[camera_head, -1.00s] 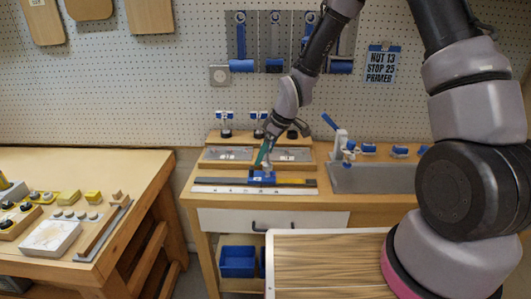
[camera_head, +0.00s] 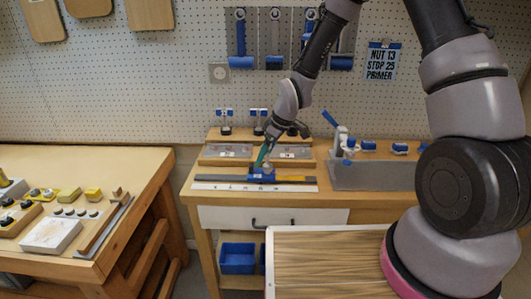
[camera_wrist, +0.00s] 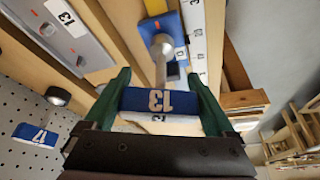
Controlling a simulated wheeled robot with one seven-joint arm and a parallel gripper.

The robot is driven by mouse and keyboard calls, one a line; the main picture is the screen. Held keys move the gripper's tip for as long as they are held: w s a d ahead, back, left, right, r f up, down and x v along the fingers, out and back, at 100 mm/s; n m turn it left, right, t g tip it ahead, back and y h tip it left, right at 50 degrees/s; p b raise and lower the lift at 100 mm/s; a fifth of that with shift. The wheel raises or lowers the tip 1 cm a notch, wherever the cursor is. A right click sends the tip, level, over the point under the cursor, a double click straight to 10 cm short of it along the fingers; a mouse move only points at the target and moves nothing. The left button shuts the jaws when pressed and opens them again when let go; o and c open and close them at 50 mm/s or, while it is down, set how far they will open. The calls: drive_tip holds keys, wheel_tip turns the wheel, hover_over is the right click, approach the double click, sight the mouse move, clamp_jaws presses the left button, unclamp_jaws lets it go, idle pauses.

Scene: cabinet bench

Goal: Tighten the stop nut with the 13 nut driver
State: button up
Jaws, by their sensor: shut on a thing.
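My gripper (camera_wrist: 162,95) is shut on the blue handle of the 13 nut driver (camera_wrist: 160,101), one green finger on each side. The driver's metal shaft points away from my gripper, and its round socket end is at the blue stop block (camera_wrist: 173,25). The socket hides the stop nut, so I cannot tell how far it is seated. In the head view, my gripper (camera_head: 263,155) is above the blue stop block (camera_head: 262,175) on the dark and yellow rail. The white ruler strip (camera_head: 230,187) runs in front of the rail.
A wooden stand (camera_head: 225,135) with upright blue-topped tools is behind the rail. A 17-labelled tool (camera_wrist: 36,134) is at the wrist view's left. A grey plate with a blue-handled fixture (camera_head: 370,177) is to the right. A sign (camera_head: 382,62) reads nut 13, stop 25, primer.

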drive_tip(key=shift+f, duration=0.5)
idle(0.5)
